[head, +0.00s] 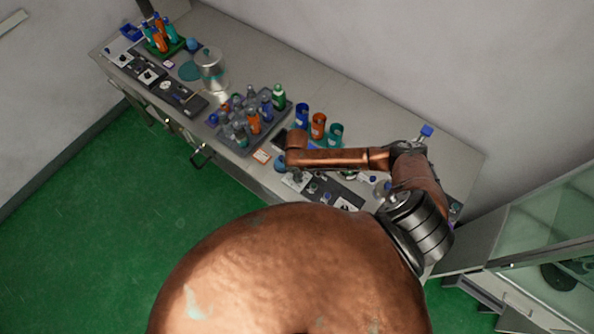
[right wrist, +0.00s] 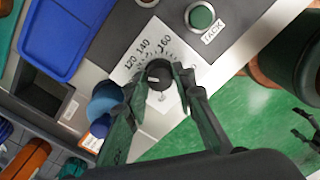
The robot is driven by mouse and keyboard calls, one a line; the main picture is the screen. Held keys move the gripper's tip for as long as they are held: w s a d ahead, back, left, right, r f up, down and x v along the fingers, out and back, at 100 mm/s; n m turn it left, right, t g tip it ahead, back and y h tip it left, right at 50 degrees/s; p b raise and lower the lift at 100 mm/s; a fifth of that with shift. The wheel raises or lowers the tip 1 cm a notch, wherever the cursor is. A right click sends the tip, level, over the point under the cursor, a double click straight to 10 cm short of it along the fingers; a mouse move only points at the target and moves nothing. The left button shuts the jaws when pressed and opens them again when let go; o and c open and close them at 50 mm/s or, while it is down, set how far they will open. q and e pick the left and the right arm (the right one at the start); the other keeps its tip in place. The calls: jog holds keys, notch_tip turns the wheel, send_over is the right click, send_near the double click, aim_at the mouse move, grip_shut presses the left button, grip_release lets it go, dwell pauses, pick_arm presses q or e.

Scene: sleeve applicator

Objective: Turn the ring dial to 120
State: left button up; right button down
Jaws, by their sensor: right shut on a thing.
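The ring dial (right wrist: 157,73) is a small black knob on a white scale plate (right wrist: 143,65) in the right wrist view. The numbers 120, 140 and 160 show on the plate, above and left of the knob. A pale mark shows on the knob, but I cannot tell exactly which value it points to. My right gripper (right wrist: 160,80) is shut on the dial, with one dark finger on each side. In the head view my copper right arm reaches over the bench, and I cannot make out the dial there.
A green button (right wrist: 201,16) labelled TACK sits near the dial. A blue tray (right wrist: 62,35) and a round blue object (right wrist: 105,101) lie left of it. In the head view, a rack of bottles (head: 245,145) and an orange cup (head: 318,125) stand on the bench (head: 300,68).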

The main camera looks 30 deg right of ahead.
jog(key=shift+w+r+m+p, duration=0.1)
jog(key=shift+m+p, duration=0.75)
jog(key=shift+m, duration=0.05)
jog(key=c, duration=1.6)
grip_release()
notch_tip(320, 180, up, 12)
jog(key=shift+f, duration=0.1)
